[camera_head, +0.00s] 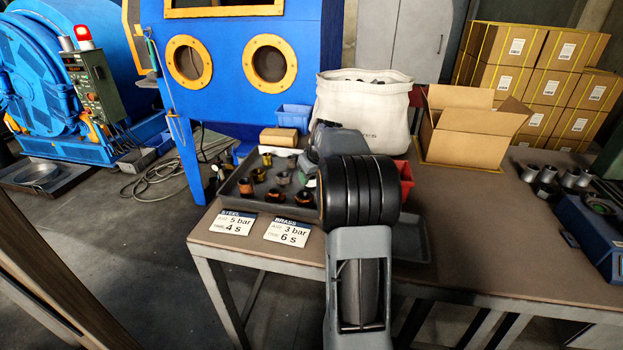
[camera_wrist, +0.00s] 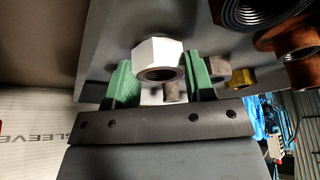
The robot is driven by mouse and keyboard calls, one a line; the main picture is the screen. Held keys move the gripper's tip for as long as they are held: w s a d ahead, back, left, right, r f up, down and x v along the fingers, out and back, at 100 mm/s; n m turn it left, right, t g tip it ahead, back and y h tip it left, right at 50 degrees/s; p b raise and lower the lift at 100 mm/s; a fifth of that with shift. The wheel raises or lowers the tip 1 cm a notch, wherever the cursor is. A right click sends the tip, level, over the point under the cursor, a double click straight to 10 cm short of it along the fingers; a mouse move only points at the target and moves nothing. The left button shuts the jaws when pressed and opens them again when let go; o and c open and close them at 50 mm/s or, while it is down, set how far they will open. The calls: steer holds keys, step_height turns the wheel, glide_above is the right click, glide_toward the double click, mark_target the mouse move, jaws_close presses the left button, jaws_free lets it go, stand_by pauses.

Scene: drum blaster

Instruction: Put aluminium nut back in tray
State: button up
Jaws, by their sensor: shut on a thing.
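In the wrist view my gripper (camera_wrist: 160,64) has two green fingers, one on each side of a pale silver-white hex nut (camera_wrist: 153,50) with a threaded bore. The gripper is shut on this nut. The grey tray (camera_wrist: 187,18) lies behind it; I cannot tell whether the nut touches the tray. In the head view the tray (camera_head: 264,207) stands on the table's left part with several dark and copper-coloured fittings in it.
Copper-brown fittings (camera_wrist: 297,40) and a yellow fitting (camera_wrist: 241,79) are close to the right finger. White STEEL (camera_head: 236,223) and BRASS (camera_head: 288,232) cards lie before the tray. A white sack (camera_head: 350,105), red bin (camera_head: 404,180) and open carton (camera_head: 465,140) stand behind or right.

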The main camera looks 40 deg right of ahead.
steer(key=shift+f, duration=0.2)
steer(key=shift+f, duration=0.15)
steer(key=o, duration=1)
